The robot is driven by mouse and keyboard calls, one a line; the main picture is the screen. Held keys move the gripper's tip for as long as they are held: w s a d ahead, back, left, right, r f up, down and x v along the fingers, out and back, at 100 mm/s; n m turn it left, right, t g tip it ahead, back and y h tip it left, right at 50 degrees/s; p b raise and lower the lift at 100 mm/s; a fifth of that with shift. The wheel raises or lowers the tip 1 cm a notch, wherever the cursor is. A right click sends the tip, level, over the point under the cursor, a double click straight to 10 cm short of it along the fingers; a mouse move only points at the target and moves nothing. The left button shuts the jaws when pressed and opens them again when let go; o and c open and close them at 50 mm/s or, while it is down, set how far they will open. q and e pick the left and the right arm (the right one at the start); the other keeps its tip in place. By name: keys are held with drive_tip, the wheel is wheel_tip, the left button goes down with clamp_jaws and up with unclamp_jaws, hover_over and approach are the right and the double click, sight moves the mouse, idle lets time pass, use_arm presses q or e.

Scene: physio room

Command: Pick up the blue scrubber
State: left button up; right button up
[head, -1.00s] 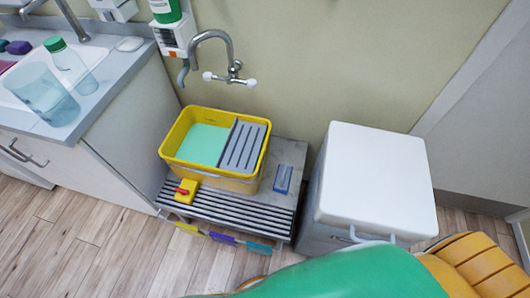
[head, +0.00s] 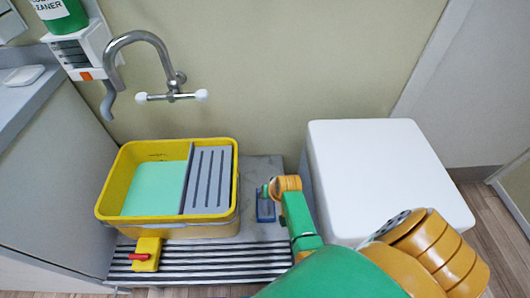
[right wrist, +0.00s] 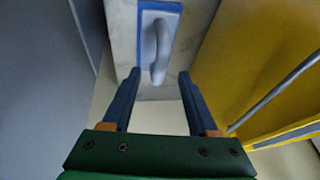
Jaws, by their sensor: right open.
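The blue scrubber (head: 265,207) lies on the grey bench between the yellow bucket and the white-lidded bin, partly hidden by my right arm in the head view. In the right wrist view the scrubber (right wrist: 143,45) shows a blue base and a grey handle, ahead of the fingertips. My right gripper (right wrist: 157,76) is open and empty, its two dark fingers pointing at the scrubber with the handle's near end between their lines. Whether the fingers touch it I cannot tell. My left gripper is out of view.
The yellow bucket (head: 228,165) with green water and a grey wringer stands left of the scrubber. The white-lidded bin (head: 375,170) stands close on the right. A yellow-and-red item (head: 147,254) sits on the bench slats (head: 215,265). A wall tap (head: 172,90) hangs above.

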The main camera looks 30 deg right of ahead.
drive_tip(key=shift+w+d+f+m+b, duration=0.4)
drive_tip(key=shift+w+d+b, duration=0.1)
drive_tip(key=shift+w, duration=0.1)
drive_tip(key=b+x, duration=0.3)
drive_tip(key=x, duration=0.2)
drive_tip(key=shift+w+a+f+b, duration=0.15)
drive_tip(key=shift+w+f+b, duration=0.1)
drive_tip(key=shift+b, duration=0.1)
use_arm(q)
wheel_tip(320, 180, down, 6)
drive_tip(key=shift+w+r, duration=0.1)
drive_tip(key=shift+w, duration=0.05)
use_arm(e)
drive_tip(key=shift+r, duration=0.1)
clamp_jaws()
